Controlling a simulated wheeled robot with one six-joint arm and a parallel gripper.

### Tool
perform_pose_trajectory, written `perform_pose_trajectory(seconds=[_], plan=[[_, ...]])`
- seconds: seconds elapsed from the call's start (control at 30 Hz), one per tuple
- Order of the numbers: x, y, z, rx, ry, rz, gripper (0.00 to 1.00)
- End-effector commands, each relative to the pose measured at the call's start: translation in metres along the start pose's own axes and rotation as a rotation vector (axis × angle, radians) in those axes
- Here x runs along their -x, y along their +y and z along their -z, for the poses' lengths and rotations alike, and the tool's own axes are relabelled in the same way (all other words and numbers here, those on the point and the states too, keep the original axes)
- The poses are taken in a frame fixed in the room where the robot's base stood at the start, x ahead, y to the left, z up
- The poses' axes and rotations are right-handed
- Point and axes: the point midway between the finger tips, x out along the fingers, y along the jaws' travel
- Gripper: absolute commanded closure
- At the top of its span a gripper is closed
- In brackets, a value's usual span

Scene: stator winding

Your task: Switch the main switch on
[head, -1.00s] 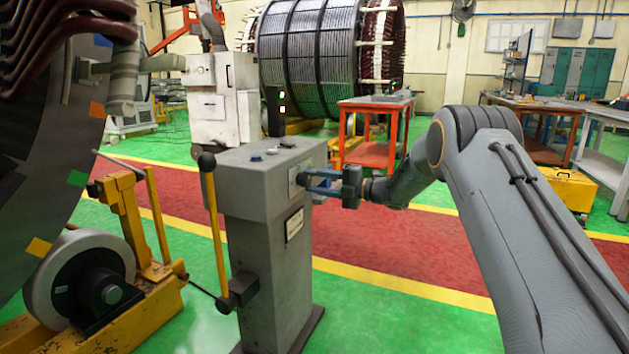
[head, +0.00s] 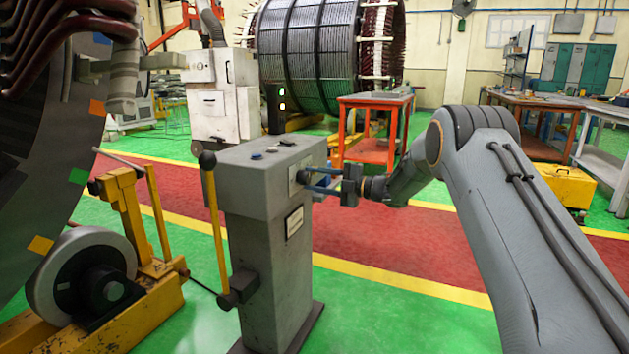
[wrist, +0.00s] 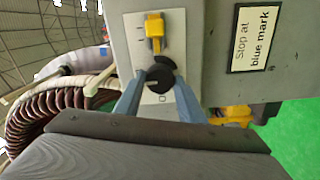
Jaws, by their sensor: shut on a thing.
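The main switch (wrist: 160,76) has a black round knob and a yellow part (wrist: 154,32) on a pale plate on the side of the grey console (head: 262,190). An "O" mark shows below the knob and what looks like an "I" mark beside the yellow part. My gripper (head: 322,180) reaches the console's right side, and its blue fingers (wrist: 157,92) are shut on the switch, one on each side of the black knob. The exact contact is partly hidden. In the head view, the fingers cover much of the switch.
A label reading "Stop at blue mark" (wrist: 252,38) is near the switch. A lever with a black ball (head: 208,160) stands left of the console, and a yellow roller stand (head: 125,270) is further left. An orange table (head: 370,150) stands behind.

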Motion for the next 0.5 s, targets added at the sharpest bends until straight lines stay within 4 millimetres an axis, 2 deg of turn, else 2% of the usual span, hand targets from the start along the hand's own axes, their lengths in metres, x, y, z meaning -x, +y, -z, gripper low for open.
perform_pose_trajectory(seconds=[0.1,0.13,0.2,0.5], plan=[[0.0013,-0.0008,-0.0011,-0.002,-0.002,0.0,0.87],[0.0013,-0.0009,-0.0011,-0.002,-0.002,0.0,0.59],[0.0011,-0.0008,-0.0009,-0.002,-0.002,0.0,0.47],[-0.0004,-0.0005,0.0006,-0.001,0.001,0.001,0.45]])
